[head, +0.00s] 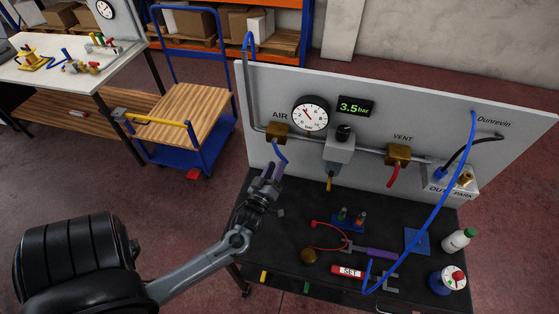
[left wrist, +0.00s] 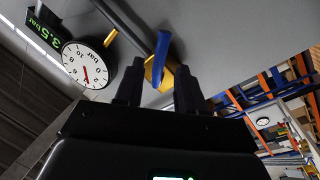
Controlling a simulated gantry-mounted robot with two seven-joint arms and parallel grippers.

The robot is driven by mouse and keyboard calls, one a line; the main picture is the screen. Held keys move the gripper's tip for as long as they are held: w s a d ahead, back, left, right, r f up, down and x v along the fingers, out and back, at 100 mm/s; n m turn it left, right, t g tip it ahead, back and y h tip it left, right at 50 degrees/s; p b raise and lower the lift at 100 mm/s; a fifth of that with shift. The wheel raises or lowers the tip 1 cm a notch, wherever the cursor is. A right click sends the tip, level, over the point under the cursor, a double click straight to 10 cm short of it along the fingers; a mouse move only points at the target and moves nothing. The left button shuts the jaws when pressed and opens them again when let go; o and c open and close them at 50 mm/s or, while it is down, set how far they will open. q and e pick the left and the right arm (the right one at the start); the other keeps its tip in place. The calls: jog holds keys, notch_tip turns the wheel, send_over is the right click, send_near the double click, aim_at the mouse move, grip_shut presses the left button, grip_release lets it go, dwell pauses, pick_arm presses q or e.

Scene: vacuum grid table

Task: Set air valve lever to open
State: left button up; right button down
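The air valve is a brass body (head: 278,130) on the grey pipe under the AIR label. Its blue lever (head: 280,151) slants down and slightly right from the body. My left gripper (head: 270,171) is just below the lever, fingers pointing up toward it. In the left wrist view, the blue lever (left wrist: 162,52) appears in the gap between the two open fingers (left wrist: 159,75), with the brass body behind it. I cannot tell whether a finger touches the lever. The fingers are not closed on it. My right gripper is out of view.
A round gauge (head: 310,113) and a 3.5 bar display (head: 354,107) sit right of the valve. A regulator (head: 340,146) and a red-levered vent valve (head: 397,154) follow along the pipe. A blue hose (head: 440,207) hangs across the board's right side.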

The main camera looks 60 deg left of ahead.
pick_arm(q)
jog(key=shift+b+v, duration=0.35)
jog(key=shift+v, duration=2.4)
